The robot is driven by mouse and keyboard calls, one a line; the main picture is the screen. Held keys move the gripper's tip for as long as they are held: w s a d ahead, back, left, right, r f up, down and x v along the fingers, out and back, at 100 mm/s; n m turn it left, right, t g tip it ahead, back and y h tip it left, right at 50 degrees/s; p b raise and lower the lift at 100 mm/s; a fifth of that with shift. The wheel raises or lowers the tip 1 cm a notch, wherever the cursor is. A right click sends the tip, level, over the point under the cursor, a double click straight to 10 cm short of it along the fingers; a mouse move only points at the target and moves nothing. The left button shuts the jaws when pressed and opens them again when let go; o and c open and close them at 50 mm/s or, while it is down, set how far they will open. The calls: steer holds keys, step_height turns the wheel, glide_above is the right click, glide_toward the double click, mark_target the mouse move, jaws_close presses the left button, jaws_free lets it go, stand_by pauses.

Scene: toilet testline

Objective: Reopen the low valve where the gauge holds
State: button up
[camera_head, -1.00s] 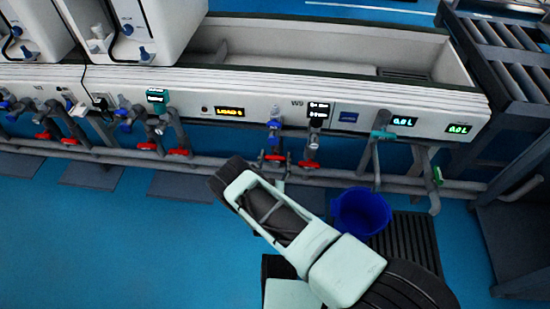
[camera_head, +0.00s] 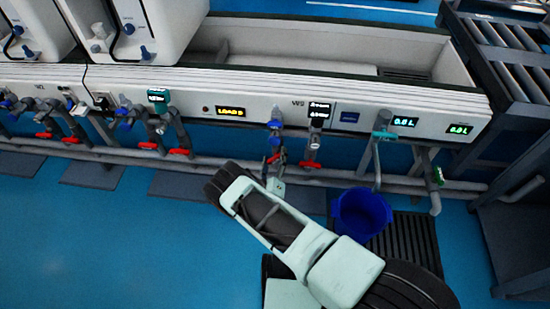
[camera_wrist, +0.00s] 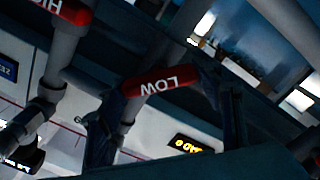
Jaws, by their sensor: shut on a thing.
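The red valve handle marked LOW (camera_wrist: 160,84) lies between my gripper's fingers (camera_wrist: 168,100) in the wrist view, its lettering upside down. My gripper is shut on it. In the head view my gripper (camera_head: 276,184) reaches up to the same low handle (camera_head: 273,158), below a blue-topped fitting; the fingers and my arm partly hide it. The other red handle (camera_head: 310,164) is just to its right; in the wrist view it is marked HIGH (camera_wrist: 70,12). A small dark gauge display (camera_head: 319,110) sits above that pipe; its reading is too blurred to read.
A yellow-lit display (camera_head: 231,112) is on the panel to the left. A blue bucket (camera_head: 361,214) stands on the floor at right, beside a dark grate (camera_head: 412,240). Grey pipes (camera_head: 220,163) run low along the bench. Blue floor (camera_head: 110,245) is clear at left.

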steer(key=n, duration=0.4)
steer(key=shift+w+a+n, duration=0.1)
steer(key=shift+n, duration=0.2)
steer(key=shift+f+n, duration=0.15)
steer(key=shift+n, duration=1.75)
steer(key=o, duration=1.2)
steer(key=shift+c, duration=0.2)
steer(key=s, duration=0.7)
steer(key=shift+s, duration=0.3)
steer(key=shift+a, duration=0.1)
